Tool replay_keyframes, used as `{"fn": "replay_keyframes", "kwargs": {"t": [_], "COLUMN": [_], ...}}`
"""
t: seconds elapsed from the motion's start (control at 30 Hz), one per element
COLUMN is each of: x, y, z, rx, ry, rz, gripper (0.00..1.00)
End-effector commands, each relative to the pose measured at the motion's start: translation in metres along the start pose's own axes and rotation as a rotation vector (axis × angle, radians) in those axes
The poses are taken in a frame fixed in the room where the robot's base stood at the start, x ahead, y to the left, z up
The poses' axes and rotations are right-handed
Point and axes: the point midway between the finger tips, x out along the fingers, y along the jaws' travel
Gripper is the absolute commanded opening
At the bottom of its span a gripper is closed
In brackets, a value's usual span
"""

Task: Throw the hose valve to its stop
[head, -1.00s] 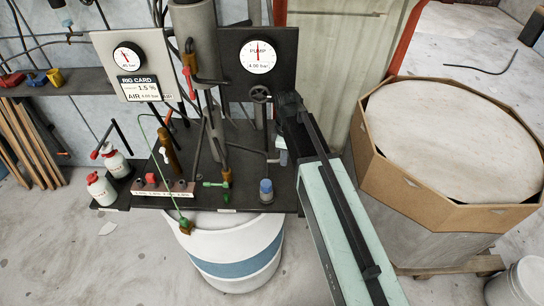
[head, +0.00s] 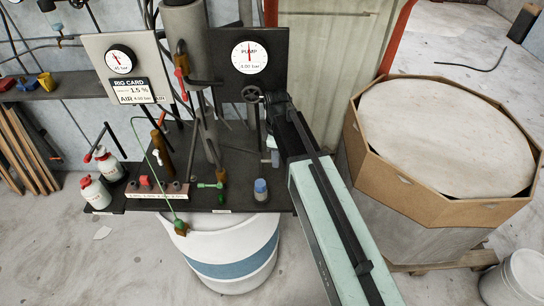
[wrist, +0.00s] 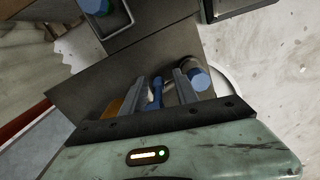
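The pump rig stands on a dark board (head: 235,203) above a white drum. A green lever valve (head: 210,185) sits low at its middle, and a red-handled valve (head: 182,84) sits higher on the pipework. I cannot tell for sure which one is the hose valve. My gripper (wrist: 160,88) is open in the wrist view. A blue lever-like part (wrist: 156,92) shows between its fingers, apparently not clamped. A blue-capped cylinder (wrist: 197,78) is by the right finger. In the head view my arm's dark end is at the board's right side; its fingertips are hard to make out.
The pump gauge (head: 249,58) and a grey gauge panel (head: 122,65) stand behind the board. Two white bottles with red caps (head: 103,178) are at its left. A large octagonal carton (head: 398,177) stands at right, with a white bucket (head: 518,275) near it. Open floor lies in front.

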Motion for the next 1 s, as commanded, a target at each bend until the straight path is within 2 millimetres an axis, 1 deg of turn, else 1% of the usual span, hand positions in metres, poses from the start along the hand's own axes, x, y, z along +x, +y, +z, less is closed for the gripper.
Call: {"fn": "replay_keyframes", "kwargs": {"t": [0.17,0.4,0.5,0.57,1.0], "x": [-0.022,-0.067,-0.078,-0.08,-0.076], "y": [0.0,-0.001,-0.001,-0.002,-0.001], "z": [0.001,0.001,0.001,0.001,0.001], "rx": [0.0,0.0,-0.001,-0.001,0.001], "ry": [0.0,0.001,0.001,0.001,0.001], "rz": [0.0,-0.001,-0.001,-0.002,-0.001], "gripper": [0.36,0.36,0.36,0.36,0.36]}}
